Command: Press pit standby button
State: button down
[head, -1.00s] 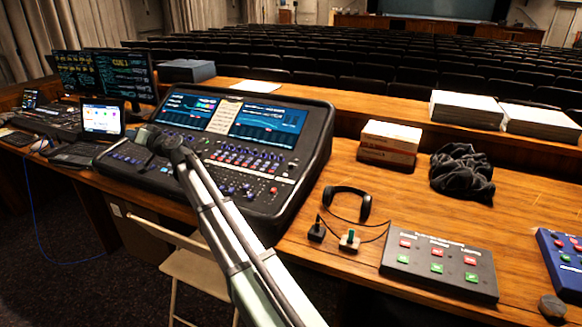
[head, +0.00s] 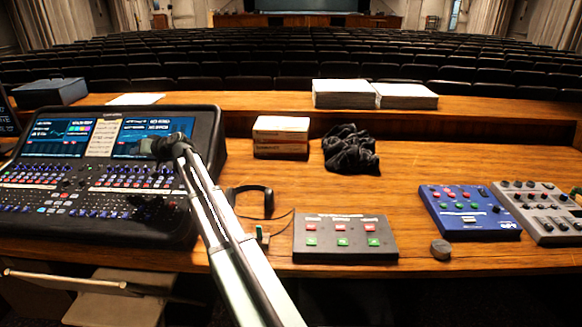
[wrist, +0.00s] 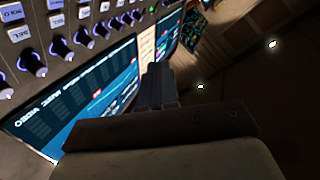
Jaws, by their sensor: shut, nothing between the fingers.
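A grey button box (head: 344,252) lies on the desk right of centre in the head view. It has a row of red buttons (head: 341,227) above a row of green buttons (head: 342,241). Its labels are too small to read, so I cannot tell which button is pit standby. My gripper (head: 150,147) is over the mixing console, left of and away from the button box. In the wrist view my gripper (wrist: 158,78) is shut and empty, in front of the console's screens. The button box is not recognisable in the wrist view.
The mixing console (head: 150,220) fills the left. A headset (head: 268,200) lies between it and the button box. A blue box (head: 468,212), a grey knob unit (head: 540,210) and a dark round knob (head: 441,249) are to the right. Cartons (head: 281,132) and black cloth (head: 350,150) lie behind.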

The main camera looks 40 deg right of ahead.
jog(key=shift+m+g+h, duration=0.3)
jog(key=shift+m+h, duration=0.3)
jog(key=shift+h, duration=0.3)
jog(key=s+d+f, duration=0.1)
jog(key=d, duration=0.3)
jog(key=s+d+f, duration=0.1)
jog(key=d, duration=0.4)
jog(key=s+d+f, duration=0.1)
jog(key=d, duration=0.3)
jog(key=shift+s+d, duration=0.3)
jog(key=s+d+f+m+g+h, duration=0.1)
jog(key=s+d+f, duration=0.1)
jog(key=s+d, duration=0.35)
jog(key=s+d+f+m+h, duration=0.1)
jog(key=s+d, duration=0.1)
jog(key=d, duration=0.7)
jog(key=m+g+h, duration=0.2)
jog(key=m+h, duration=0.3)
send_over(469, 196)
jog(key=shift+d, duration=0.1)
jog(key=shift+f, duration=0.15)
jog(key=shift+f, duration=4.25)
